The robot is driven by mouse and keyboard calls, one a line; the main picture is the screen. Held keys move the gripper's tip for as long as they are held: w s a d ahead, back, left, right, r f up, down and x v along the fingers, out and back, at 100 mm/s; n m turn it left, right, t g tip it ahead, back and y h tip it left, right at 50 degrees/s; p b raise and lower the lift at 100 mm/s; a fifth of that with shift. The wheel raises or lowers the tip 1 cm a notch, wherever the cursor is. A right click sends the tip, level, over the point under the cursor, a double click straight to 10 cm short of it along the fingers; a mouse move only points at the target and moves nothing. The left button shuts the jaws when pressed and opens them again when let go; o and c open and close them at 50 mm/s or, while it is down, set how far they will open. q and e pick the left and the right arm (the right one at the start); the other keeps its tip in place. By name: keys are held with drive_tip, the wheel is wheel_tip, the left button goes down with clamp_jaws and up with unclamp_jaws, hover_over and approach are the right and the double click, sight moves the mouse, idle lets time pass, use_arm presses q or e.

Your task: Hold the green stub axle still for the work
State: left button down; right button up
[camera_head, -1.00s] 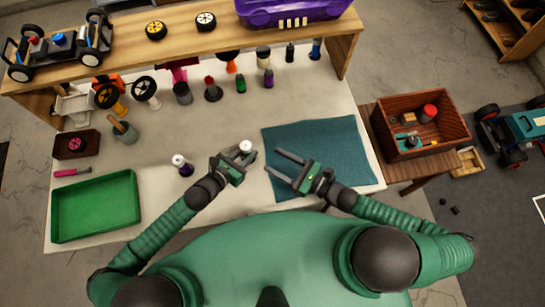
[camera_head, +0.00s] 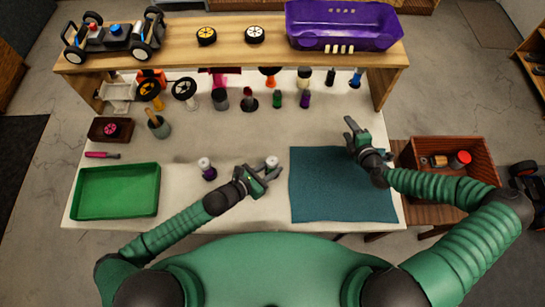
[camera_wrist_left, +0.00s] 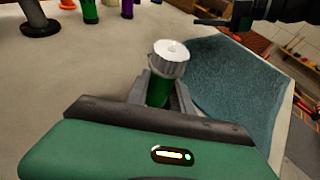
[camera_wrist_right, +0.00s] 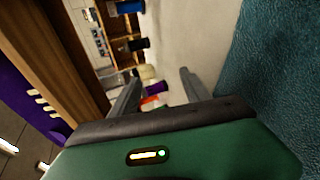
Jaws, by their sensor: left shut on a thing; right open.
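The green stub axle (camera_wrist_left: 158,92) is upright between the fingers of my left gripper (camera_wrist_left: 163,98), with a white-grey round cap (camera_wrist_left: 170,55) on its top. In the head view the cap (camera_head: 272,161) shows at the tips of my left gripper (camera_head: 262,174), over the pale table left of the teal mat. My left gripper is shut on the axle. My right gripper (camera_head: 357,135) is open and empty, above the far right part of the mat. Its spread fingers show in the right wrist view (camera_wrist_right: 157,95).
The teal mat (camera_head: 325,190) is bare. A green tray (camera_head: 117,190) lies at the left. A purple-bodied piece with a white top (camera_head: 208,170) stands left of my left gripper. Several small coloured parts stand below the wooden shelf (camera_head: 190,52). A brown crate (camera_head: 480,155) stands at the right.

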drive_tip(key=w+d+r+m+g+h, duration=0.2)
drive_tip(key=w+m+h, duration=0.25)
drive_tip(key=m, duration=0.25)
drive_tip(key=m+g+y, duration=0.2)
drive_tip(key=m+g, duration=0.9)
drive_tip(key=m, duration=0.5)
approach(272, 160)
wheel_tip(272, 160, down, 8)
drive_tip(key=shift+a+r, duration=0.1)
drive_tip(key=shift+w+f, duration=0.1)
drive_tip(key=shift+f, duration=0.3)
clamp_jaws()
